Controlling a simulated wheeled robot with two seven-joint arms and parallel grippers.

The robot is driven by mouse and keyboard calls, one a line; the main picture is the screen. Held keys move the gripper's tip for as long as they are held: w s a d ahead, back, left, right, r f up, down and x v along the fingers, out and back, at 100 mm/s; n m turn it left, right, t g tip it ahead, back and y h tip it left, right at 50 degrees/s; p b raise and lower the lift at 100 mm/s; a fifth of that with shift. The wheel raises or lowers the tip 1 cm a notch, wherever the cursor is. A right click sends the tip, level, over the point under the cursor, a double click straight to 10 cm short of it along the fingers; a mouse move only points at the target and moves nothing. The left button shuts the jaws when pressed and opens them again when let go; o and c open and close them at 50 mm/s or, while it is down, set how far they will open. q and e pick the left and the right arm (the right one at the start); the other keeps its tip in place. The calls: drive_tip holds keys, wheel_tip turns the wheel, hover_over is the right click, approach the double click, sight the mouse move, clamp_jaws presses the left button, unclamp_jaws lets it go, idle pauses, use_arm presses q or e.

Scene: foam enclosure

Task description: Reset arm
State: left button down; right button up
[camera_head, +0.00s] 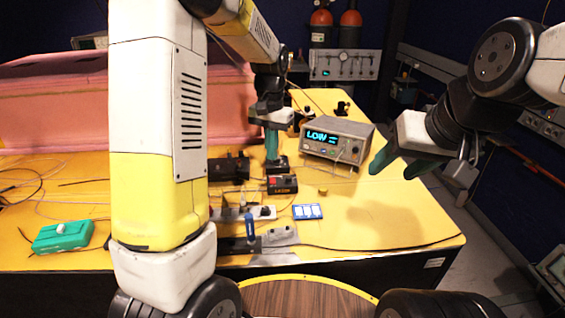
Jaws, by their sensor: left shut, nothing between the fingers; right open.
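My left arm rises large at the left and bends over the yellow table (380,215). Its gripper (271,158) has teal fingers, points down and is shut and empty. It shows just behind a small black-and-red device (282,184); I cannot tell whether its tips touch anything. My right arm comes in from the upper right. Its gripper (393,172) is open and empty, above the table's right side, with its teal fingers pointing down and left. A shadow lies on the table below it.
A grey instrument (337,139) with a lit display stands between the grippers. Blue-and-white pieces (308,211), a blue-handled clamp (250,230) and a green box (62,236) lie nearer. Pink foam (60,110) stands at the back left. Thin cables cross the table; its right front is mostly clear.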

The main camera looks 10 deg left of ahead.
use_arm(q)
drive_tip(key=s+a+r+n+t, duration=0.1)
drive_tip(key=s+r+t, duration=0.1)
drive_tip(key=s+r, duration=0.2)
drive_tip(key=s+a+r+n+t+h, duration=0.1)
drive_tip(key=s+r, duration=0.3)
drive_tip(key=s, duration=0.7)
drive_tip(key=s+a+r+n+t+h, duration=0.1)
drive_tip(key=s+r+t, duration=0.2)
drive_tip(key=s, duration=0.5)
drive_tip(key=shift+r, duration=0.6)
drive_tip(key=shift+w, duration=0.1)
drive_tip(key=w+d+f+m+g+y, duration=0.1)
drive_tip(key=w+f+m+g, duration=0.1)
drive_tip(key=w+m, duration=0.5)
drive_tip(key=w+d+f+m+g+y, duration=0.1)
drive_tip(key=w+m, duration=0.7)
drive_tip(key=w, duration=0.8)
drive_tip(key=shift+d+f+g, duration=0.5)
drive_tip(key=shift+f+g, duration=0.45)
drive_tip(key=shift+g, duration=0.55)
drive_tip(key=shift+f, duration=0.1)
